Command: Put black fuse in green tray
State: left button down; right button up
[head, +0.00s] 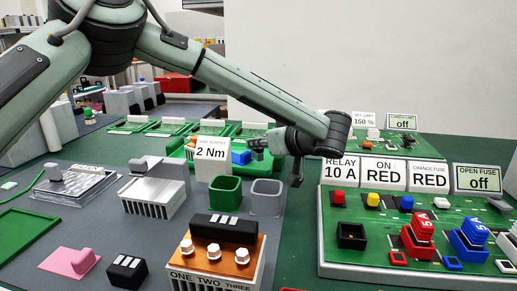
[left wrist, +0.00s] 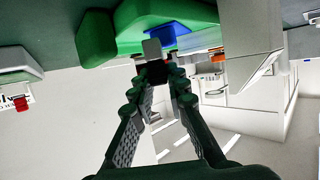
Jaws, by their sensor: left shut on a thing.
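My left gripper (head: 262,148) reaches in from the right end of its arm, raised near the green tray (head: 182,155) at the back middle. In the left wrist view its fingers (left wrist: 158,72) are shut on a small black-and-grey piece, which looks like the black fuse (left wrist: 153,49); the fingers hide part of it. The tray's green also shows beyond the fingertips in that view (left wrist: 100,40), with a blue block (left wrist: 168,36). The black fuse socket (head: 352,236) on the right board looks empty. My right gripper is not in view.
A white "2 Nm" sign (head: 211,150) stands before the tray. A green cup (head: 223,190) and a grey cup (head: 266,197) stand below the gripper. The board (head: 330,265) holds a red fuse (head: 417,238) and a blue fuse (head: 469,240). Another green tray (head: 22,238) lies at the left.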

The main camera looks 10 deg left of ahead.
pick_arm(q)
jog(key=shift+f, duration=1)
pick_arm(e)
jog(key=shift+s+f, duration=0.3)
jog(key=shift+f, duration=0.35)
pick_arm(q)
jog(key=shift+f, duration=0.1)
jog(key=c, duration=1.6)
grip_release()
jog(key=shift+o, duration=0.5)
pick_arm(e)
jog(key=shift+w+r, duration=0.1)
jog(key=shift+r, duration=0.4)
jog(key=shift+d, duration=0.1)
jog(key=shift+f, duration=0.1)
